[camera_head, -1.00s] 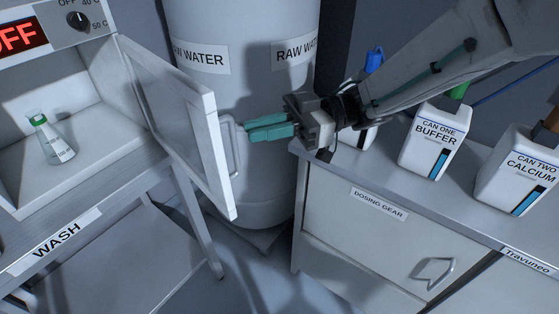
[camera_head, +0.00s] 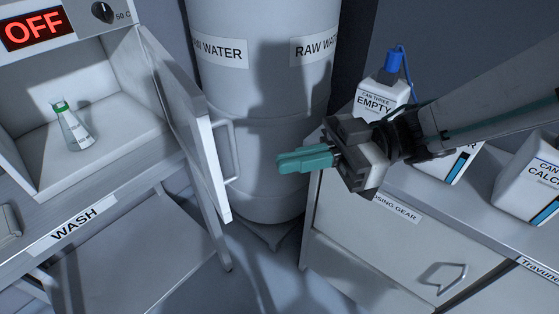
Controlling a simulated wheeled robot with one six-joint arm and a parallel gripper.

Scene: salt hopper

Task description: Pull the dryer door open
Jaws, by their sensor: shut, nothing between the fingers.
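The dryer door (camera_head: 196,130) stands wide open, swung out to the right of the dryer opening. Its handle (camera_head: 232,150) is on the door's outer face, toward my gripper. My gripper (camera_head: 280,163) has teal fingers, shut and empty, to the right of the handle with a clear gap between them. The dryer (camera_head: 66,25) has a red OFF display and a dial. Inside it stands a flask (camera_head: 76,132) with a green cap and a label.
A large raw water tank (camera_head: 262,100) stands behind the door. At right is the dosing gear cabinet (camera_head: 372,244) with labelled cans, including the empty can three (camera_head: 383,98). The wash bench (camera_head: 95,215) is below the dryer. Floor shows between bench and cabinet.

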